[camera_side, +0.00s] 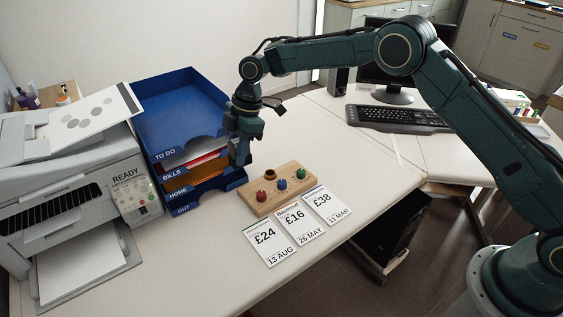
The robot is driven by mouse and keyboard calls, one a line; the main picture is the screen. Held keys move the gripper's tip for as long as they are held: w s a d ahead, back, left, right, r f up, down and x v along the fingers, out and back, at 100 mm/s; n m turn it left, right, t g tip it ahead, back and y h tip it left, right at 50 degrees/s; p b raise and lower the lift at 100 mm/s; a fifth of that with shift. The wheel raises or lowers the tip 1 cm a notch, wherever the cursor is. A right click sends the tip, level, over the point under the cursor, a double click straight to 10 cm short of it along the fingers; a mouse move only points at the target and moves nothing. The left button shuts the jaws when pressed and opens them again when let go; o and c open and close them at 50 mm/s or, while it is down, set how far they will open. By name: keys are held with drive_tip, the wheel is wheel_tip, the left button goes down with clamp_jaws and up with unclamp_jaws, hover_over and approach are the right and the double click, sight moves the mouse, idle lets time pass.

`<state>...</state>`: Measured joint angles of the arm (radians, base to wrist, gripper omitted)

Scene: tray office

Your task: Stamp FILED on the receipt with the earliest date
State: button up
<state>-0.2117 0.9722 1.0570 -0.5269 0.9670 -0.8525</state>
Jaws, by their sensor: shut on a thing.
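Three white receipts lie side by side on the desk: the £24 receipt dated 13 AUG (269,243), the £16 receipt dated 26 MAY (298,222) and the £38 receipt dated 11 MAR (326,205). Behind them is a wooden block (283,202) with a red knob (262,196), a blue knob (282,184) and a green knob (301,174). A dark round spot with a yellowish edge (270,174) is at its back; I cannot tell what it is. My gripper (241,158) points down at the tray stack's right front, left of the block. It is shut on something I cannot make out.
A blue tray stack (178,100) labelled TO DO, BILLS, HOME and OUT stands close to my gripper. A printer (95,165) is at left. A keyboard (398,118) and monitor (390,92) are at the back. Desk left of the receipts is clear; its front edge is near them.

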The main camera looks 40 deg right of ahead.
drive_tip(key=s+d+f, duration=0.5)
drive_tip(key=s+d, duration=0.2)
drive_tip(key=d, duration=0.2)
drive_tip(key=s+d+f, duration=0.4)
drive_tip(key=s+d, duration=0.3)
drive_tip(key=d, duration=0.3)
drive_tip(key=shift+s+d+f, duration=0.25)
drive_tip(key=shift+s+f, duration=0.15)
drive_tip(key=shift+f, duration=0.15)
hover_over(325, 210)
drive_tip(key=d, duration=0.1)
drive_tip(key=shift+s+d+f, duration=0.1)
drive_tip(key=shift+d+f, duration=0.05)
drive_tip(key=shift+f, duration=2.7)
drive_tip(key=shift+f, duration=0.5)
wheel_tip(325, 210, up, 7)
idle(0.3)
idle(0.8)
